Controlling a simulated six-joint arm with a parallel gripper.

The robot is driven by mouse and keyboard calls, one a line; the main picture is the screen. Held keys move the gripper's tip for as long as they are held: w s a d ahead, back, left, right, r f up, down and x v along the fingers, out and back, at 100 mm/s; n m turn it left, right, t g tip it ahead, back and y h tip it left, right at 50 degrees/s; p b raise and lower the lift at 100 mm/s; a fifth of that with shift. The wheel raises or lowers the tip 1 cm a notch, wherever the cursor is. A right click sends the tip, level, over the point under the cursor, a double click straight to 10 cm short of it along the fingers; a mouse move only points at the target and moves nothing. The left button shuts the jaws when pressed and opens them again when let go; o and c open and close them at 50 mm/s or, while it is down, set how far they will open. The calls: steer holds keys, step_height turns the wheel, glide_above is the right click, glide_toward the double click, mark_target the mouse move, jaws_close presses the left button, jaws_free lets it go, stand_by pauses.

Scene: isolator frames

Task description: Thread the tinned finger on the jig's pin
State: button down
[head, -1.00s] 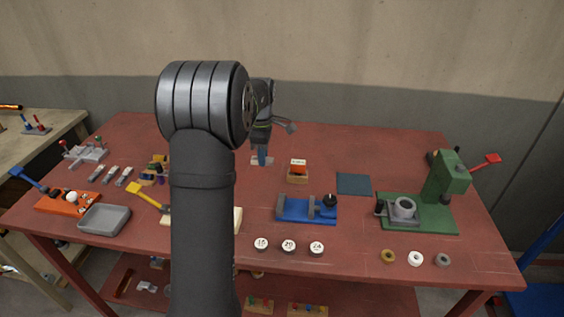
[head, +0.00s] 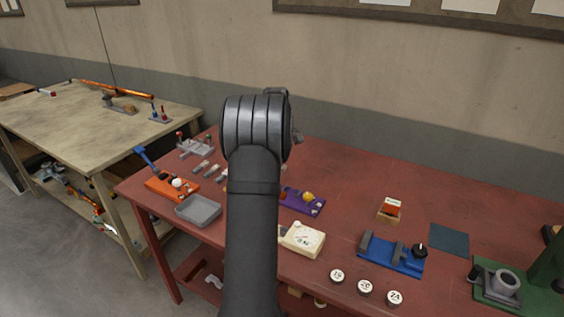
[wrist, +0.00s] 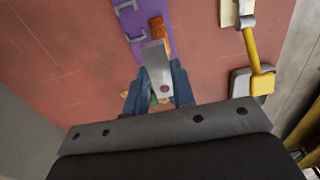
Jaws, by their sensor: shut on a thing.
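In the wrist view my gripper (wrist: 158,92) is shut on a pale metal strip with a small hole near its near end, which I take as the tinned finger (wrist: 155,62). The strip points away from my gripper, towards a purple plate (wrist: 128,22). An orange piece (wrist: 157,27) shows just beyond the strip's far end; I cannot tell whether they touch. In the head view my arm hides my gripper and the strip. A grey fixture with upright posts (head: 195,146) stands at the table's back left. I cannot tell which fixture is the jig, and I see no clear pin.
The purple plate also shows in the head view (head: 302,203). Nearby are several loose grey strips (head: 201,166), a grey tray (head: 198,211), an orange fixture (head: 172,189), a cream box (head: 302,239) and a blue vise (head: 390,252). The red table's back middle is clear.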

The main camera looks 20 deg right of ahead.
steer(key=shift+f, duration=2.9)
steer(key=shift+f, duration=2.1)
steer(key=c, duration=1.1)
jaws_free()
step_height(320, 180, up, 17)
steer(key=shift+r, duration=0.2)
steer(key=shift+f, duration=0.15)
